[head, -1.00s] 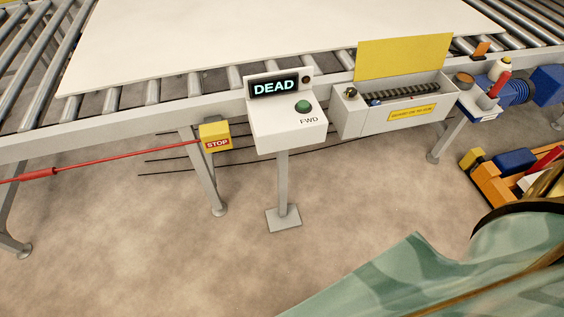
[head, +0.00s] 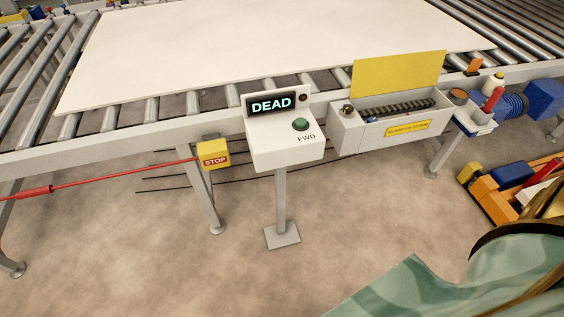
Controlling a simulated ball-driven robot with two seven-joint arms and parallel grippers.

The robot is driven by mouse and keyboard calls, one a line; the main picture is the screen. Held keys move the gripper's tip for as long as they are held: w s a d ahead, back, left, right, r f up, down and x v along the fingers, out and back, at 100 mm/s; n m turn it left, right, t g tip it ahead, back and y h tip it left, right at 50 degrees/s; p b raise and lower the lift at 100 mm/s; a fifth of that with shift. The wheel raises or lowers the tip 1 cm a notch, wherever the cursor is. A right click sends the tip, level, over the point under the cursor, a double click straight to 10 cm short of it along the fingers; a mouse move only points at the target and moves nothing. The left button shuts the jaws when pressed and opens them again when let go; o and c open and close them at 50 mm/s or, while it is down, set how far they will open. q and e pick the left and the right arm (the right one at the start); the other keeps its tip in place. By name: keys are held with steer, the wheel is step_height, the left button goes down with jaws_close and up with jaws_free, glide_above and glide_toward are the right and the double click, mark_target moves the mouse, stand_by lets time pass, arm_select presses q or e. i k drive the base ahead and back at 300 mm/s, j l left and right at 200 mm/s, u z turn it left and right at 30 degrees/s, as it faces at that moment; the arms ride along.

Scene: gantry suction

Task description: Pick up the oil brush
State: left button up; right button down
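A small side shelf (head: 474,124) at the right end of the conveyor frame holds several small items. A red upright handle (head: 493,99) stands there in a pale holder; it may be the oil brush, but its lower end is hidden and I cannot tell for sure. A round tin (head: 459,97) with a brown top stands left of it. A white bottle (head: 493,82) stands behind it. Neither of my grippers is in view.
A roller conveyor carries a large white sheet (head: 270,50). In front are a control post with a DEAD display (head: 271,105), an open box (head: 350,136) with a yellow lid (head: 398,78), a STOP switch (head: 214,160) and red cord. An orange cart (head: 490,200) stands right; green patterned material (head: 420,285) covers the lower right.

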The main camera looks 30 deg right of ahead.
mark_target(499, 90)
steer(key=z, duration=2.3)
